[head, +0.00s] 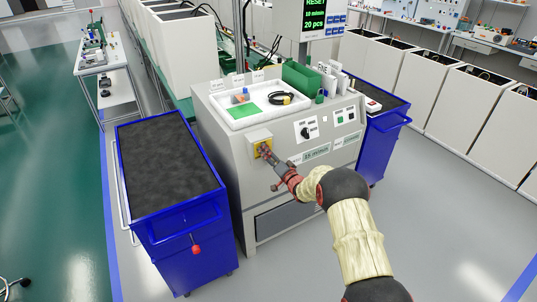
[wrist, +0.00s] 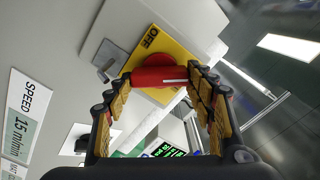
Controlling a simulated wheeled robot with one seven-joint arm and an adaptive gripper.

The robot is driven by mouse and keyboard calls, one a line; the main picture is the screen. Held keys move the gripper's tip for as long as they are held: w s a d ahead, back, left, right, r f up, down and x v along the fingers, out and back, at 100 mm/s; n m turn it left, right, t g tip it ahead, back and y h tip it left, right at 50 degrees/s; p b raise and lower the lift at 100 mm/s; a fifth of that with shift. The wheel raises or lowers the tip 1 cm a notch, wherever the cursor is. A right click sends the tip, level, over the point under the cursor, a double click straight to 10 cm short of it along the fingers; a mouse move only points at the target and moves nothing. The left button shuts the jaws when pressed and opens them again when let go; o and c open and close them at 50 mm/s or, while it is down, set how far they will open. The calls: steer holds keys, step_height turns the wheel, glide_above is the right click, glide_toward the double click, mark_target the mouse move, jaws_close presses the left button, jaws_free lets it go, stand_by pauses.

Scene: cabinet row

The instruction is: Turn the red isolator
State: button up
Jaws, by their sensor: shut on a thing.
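The red isolator (wrist: 160,72) is a red rotary handle with a white line, on a yellow plate (wrist: 176,48) marked OFF. The plate sits on a light grey box on the front of the cabinet; in the head view the yellow plate (head: 258,149) shows at the cabinet's upper left. My gripper (wrist: 158,84) is shut on the red handle, one finger at each end of it. In the head view my gripper (head: 268,156) reaches the plate from the right and hides most of the handle.
The grey cabinet (head: 232,185) carries a white tray (head: 228,113), a black selector knob (head: 307,132) and a speed label (head: 317,154). A blue cart (head: 180,222) stands close on the left, another blue cart (head: 378,135) on the right. The floor in front is clear.

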steer(key=shift+d, duration=0.1)
stand_by(0.3)
steer(key=o, duration=1.1)
steer(key=shift+o, duration=0.3)
steer(key=shift+f, duration=0.1)
